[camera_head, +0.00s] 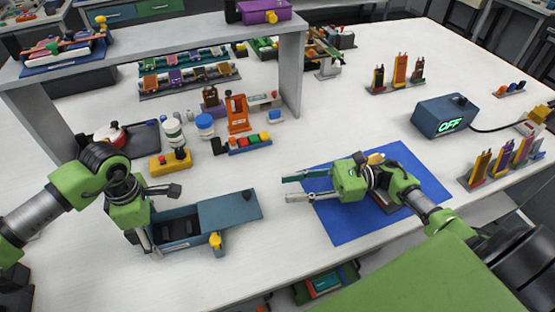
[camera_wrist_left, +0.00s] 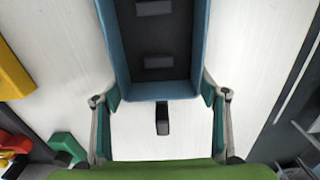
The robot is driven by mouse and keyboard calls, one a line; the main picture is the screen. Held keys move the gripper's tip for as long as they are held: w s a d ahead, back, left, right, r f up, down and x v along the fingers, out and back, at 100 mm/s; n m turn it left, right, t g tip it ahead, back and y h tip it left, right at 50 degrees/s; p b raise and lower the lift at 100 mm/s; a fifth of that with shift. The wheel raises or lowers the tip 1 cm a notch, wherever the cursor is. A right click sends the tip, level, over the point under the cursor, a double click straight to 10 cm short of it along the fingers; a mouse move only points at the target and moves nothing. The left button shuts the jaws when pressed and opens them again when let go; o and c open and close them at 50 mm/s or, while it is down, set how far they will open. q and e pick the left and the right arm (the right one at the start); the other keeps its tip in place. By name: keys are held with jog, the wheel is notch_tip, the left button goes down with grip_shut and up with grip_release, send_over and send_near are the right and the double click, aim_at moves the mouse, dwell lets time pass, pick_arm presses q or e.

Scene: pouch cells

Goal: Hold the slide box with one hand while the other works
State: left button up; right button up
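The slide box (camera_head: 172,237) is a blue-grey open tray with dark inserts, standing on the white table at left centre. Its flat lid (camera_head: 228,208) extends to the right with a small dark knob. My left gripper (camera_head: 158,220) is lowered at the box's left end. In the left wrist view the box (camera_wrist_left: 158,88) lies between the two teal finger pads (camera_wrist_left: 160,90), one beside each side wall. I see no clear gap, but cannot tell whether they press.
A yellow block (camera_head: 170,163), white jars (camera_head: 205,126) and an orange stand (camera_head: 237,112) are behind. A grey shelf (camera_head: 290,75) spans the back left. A box reading OFF (camera_head: 443,117) stands right.

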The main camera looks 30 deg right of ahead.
pick_arm(q)
jog(key=o, duration=0.4)
jog(key=shift+o, duration=0.2)
